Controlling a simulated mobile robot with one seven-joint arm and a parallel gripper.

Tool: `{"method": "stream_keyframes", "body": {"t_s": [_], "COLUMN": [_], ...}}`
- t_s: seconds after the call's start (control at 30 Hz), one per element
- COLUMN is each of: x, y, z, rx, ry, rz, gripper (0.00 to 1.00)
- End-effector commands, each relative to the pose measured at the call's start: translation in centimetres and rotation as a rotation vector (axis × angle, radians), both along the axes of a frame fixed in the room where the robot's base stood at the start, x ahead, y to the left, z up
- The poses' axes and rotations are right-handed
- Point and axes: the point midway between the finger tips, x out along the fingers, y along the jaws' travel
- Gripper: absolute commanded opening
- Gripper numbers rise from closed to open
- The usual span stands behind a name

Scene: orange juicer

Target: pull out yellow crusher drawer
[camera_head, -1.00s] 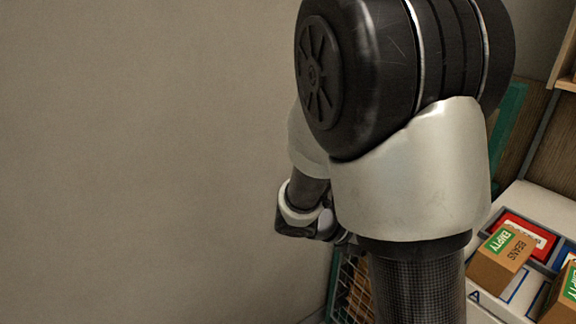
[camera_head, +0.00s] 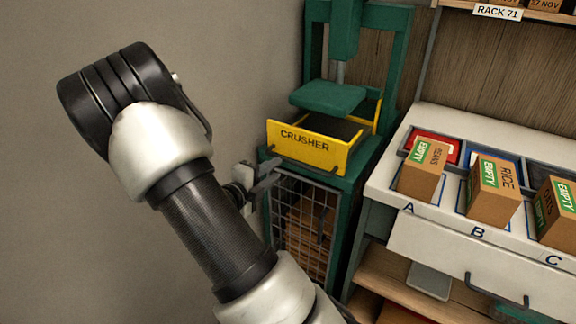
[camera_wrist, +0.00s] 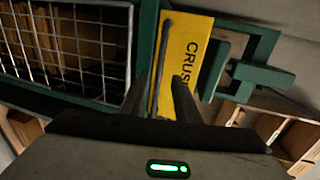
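The yellow drawer (camera_head: 290,152), marked CRUSHER, sits in the green crusher (camera_head: 395,70) below its press plate. A dark bar handle (camera_wrist: 162,62) runs along the lower edge of its front. My gripper (camera_head: 272,174) is just in front of the drawer's lower left part. In the wrist view the yellow front (camera_wrist: 187,50) is close ahead, turned on its side. My two fingers (camera_wrist: 161,88) stand apart with the bar lying in line with the gap between them. They are open and hold nothing that I can see. Whether they touch the bar is unclear.
Below the drawer is a wire mesh door (camera_head: 300,225) with its own handle. To the right, a white counter (camera_head: 385,180) carries several EMPTY-marked boxes such as the beans box (camera_head: 424,168). A bare wall (camera_head: 200,50) is on the left.

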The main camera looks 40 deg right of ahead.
Motion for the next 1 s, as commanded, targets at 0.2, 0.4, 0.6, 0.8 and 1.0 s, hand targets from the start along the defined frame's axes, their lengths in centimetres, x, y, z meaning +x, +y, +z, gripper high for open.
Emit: {"method": "stream_keyframes", "body": {"t_s": [0.2, 0.4, 0.6, 0.8, 1.0], "x": [1.7, 2.8, 3.2, 3.2, 3.2], "y": [-4.4, -6.9, -7.9, -8.0, -7.9], "z": [-1.2, -1.7, -1.8, -1.8, -1.8], "rx": [0.0, 0.0, 0.001, 0.001, 0.001], "ry": [-0.001, 0.0, 0.0, 0.001, 0.0], "rz": [-0.005, -0.003, -0.002, -0.001, -0.001], "gripper": [0.29, 0.29, 0.29, 0.29, 0.04]}}
